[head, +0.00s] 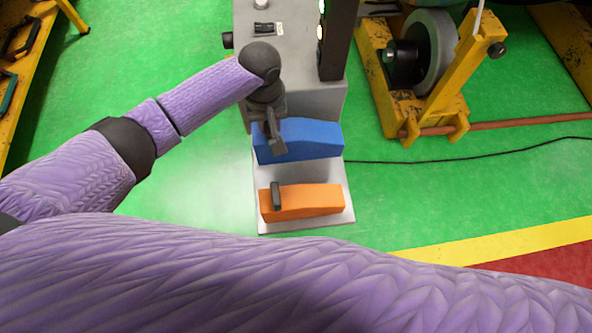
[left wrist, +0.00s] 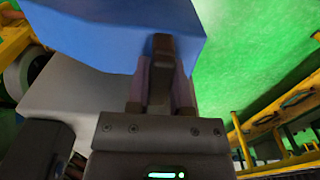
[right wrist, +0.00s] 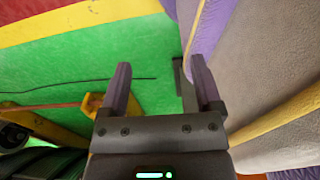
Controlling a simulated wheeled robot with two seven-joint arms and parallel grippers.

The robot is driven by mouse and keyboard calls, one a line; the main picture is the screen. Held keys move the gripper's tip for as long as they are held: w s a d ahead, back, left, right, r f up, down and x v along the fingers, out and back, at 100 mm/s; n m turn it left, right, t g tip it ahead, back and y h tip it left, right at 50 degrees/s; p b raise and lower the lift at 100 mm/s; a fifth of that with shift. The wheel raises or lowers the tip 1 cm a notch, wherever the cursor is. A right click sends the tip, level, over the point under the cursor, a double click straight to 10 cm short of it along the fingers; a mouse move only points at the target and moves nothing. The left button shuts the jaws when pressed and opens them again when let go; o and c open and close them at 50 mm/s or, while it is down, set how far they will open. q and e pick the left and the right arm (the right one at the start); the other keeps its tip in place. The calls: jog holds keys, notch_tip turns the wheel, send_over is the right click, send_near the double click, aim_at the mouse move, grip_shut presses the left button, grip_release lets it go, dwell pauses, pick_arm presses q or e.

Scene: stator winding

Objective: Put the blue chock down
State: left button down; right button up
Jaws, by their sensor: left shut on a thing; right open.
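The blue chock (head: 312,140) is a long block at the back of a light grey plate (head: 346,207), in front of the grey cabinet. My left gripper (head: 274,138) comes down on its left end and is shut on the chock's dark handle. The chock (left wrist: 110,30) fills the top of the left wrist view, with the handle between the fingers (left wrist: 161,85). I cannot tell whether its underside touches the plate. My right gripper (right wrist: 158,90) is open and empty in the right wrist view. It does not show in the head view.
An orange chock (head: 315,201) with a dark handle lies on the plate's front part. A grey cabinet (head: 300,55) stands behind the plate. A yellow stand with a grey wheel (head: 428,50) is at the right. A black cable (head: 440,158) crosses the green floor.

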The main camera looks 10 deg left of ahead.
pick_arm(q)
notch_tip(320, 180, down, 5)
jog(key=shift+f+b, duration=0.1)
jog(key=shift+b, duration=1.05)
notch_tip(320, 180, down, 4)
jog(key=shift+r+b, duration=0.25)
jog(key=shift+b, duration=0.75)
jog(key=shift+f, duration=0.3)
jog(key=shift+r, duration=0.15)
pick_arm(e)
jog(key=shift+g, duration=0.3)
jog(key=f, duration=0.1)
jog(key=s+d+f, duration=0.1)
jog(key=f, duration=0.1)
jog(key=s+d+f, duration=0.1)
jog(key=shift+s+d+f, duration=0.15)
jog(key=shift+s+f, duration=0.05)
jog(key=shift+f, duration=0.2)
pick_arm(q)
jog(key=c, duration=0.9)
grip_release()
jog(key=shift+c, duration=0.2)
jog(key=o, duration=0.4)
pick_arm(e)
jog(key=shift+w+a, duration=0.15)
jog(key=shift+a, duration=0.05)
jog(key=shift+w, duration=0.1)
